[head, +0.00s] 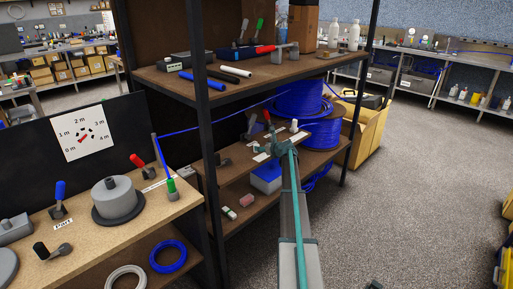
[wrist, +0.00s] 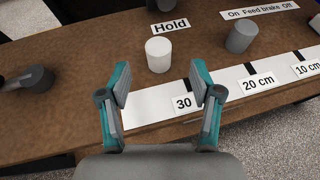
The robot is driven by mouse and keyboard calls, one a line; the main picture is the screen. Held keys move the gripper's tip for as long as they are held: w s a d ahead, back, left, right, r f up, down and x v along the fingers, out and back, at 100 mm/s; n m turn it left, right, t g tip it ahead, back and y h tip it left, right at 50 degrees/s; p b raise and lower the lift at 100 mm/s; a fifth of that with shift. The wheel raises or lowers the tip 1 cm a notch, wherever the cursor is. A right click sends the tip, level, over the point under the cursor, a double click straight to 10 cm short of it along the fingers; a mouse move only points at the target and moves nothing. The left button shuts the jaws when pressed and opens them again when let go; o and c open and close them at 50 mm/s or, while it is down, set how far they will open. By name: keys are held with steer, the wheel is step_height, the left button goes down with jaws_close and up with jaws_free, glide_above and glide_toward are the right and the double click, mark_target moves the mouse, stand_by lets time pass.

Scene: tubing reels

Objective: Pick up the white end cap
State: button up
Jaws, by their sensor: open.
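The white end cap (wrist: 158,54) is a short white cylinder standing upright on the brown shelf board, just in front of the "Hold" label. It also shows in the head view (head: 294,125) as a small white shape just above my gripper (head: 279,147). In the wrist view my gripper (wrist: 159,82) is open and empty, with its teal fingers spread wide. The cap appears beyond the fingertips, roughly in line with the gap between them. No finger visibly touches it.
A grey cylinder (wrist: 240,35) stands right of the cap, and a dark grey lever (wrist: 28,82) is at left. A white length scale (wrist: 155,107) runs along the board's front. Blue tubing reels (head: 300,98) sit behind, and a shelf post (head: 207,150) stands left of my arm.

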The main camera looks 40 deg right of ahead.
steer(key=shift+p+x, duration=1.15)
steer(key=shift+x, duration=2.3)
steer(key=shift+a, duration=0.15)
steer(key=shift+c, duration=0.2)
steer(key=c, duration=1)
